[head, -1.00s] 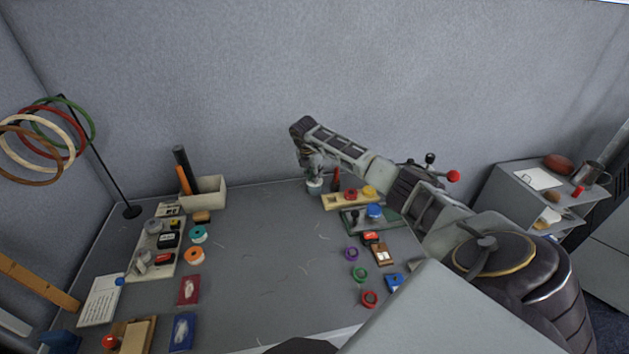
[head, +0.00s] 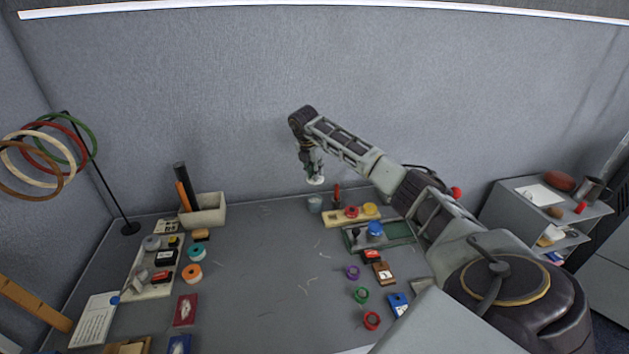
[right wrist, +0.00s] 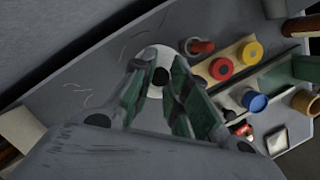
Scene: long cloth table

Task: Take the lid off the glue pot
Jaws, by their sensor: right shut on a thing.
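The glue pot (head: 315,204) is a small grey-green pot standing upright near the back edge of the table. Its lid (head: 316,181) is a pale disc, held by my right gripper (head: 312,170) straight above the pot with a clear gap between them. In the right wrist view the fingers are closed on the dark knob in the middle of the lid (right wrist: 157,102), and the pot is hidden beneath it. My left gripper is not in view.
A green tray (head: 400,232) bears a blue-topped jar (head: 375,229).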

